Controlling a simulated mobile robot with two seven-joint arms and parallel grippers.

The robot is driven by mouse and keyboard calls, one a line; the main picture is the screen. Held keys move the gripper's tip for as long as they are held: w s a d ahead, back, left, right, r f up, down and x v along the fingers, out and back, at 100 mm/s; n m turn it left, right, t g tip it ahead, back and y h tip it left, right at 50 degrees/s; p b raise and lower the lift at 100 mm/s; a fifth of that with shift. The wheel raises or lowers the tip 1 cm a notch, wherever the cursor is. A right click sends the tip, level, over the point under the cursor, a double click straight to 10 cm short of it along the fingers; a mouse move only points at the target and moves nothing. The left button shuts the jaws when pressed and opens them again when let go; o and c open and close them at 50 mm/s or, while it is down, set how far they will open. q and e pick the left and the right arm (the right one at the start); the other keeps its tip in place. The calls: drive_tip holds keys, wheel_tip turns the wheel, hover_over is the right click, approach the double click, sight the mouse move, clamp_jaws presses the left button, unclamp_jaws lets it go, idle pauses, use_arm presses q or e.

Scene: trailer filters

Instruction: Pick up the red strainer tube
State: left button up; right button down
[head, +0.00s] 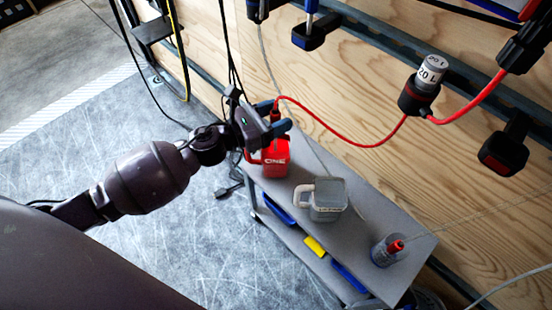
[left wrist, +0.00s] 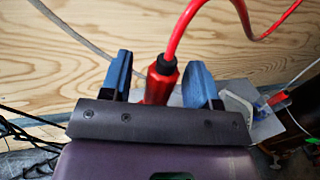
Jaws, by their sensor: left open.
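A red strainer tube (left wrist: 158,86) with a black collar and a red hose on its top shows between my left fingers in the left wrist view. In the head view, the tube (head: 276,116) stands over the red jug (head: 275,157), its lower end hidden. My left gripper (head: 279,117) is open above the jug. In the left wrist view the gripper's blue fingers (left wrist: 160,66) are apart, one on each side of the tube, with a gap visible. A second red-tipped piece (head: 396,246) stands in a clear cup (head: 383,254). My right gripper is not in view.
A grey cart (head: 370,218) carries the red jug, a grey jug (head: 327,200) and the clear cup. The red hose (head: 352,143) runs to a black-and-grey fitting (head: 420,92) near the plywood wall (head: 360,60). Cables hang behind my gripper.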

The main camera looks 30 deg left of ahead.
use_arm(q)
drive_tip(key=shift+w+d, duration=0.4)
drive_tip(key=shift+w, duration=0.15)
clamp_jaws()
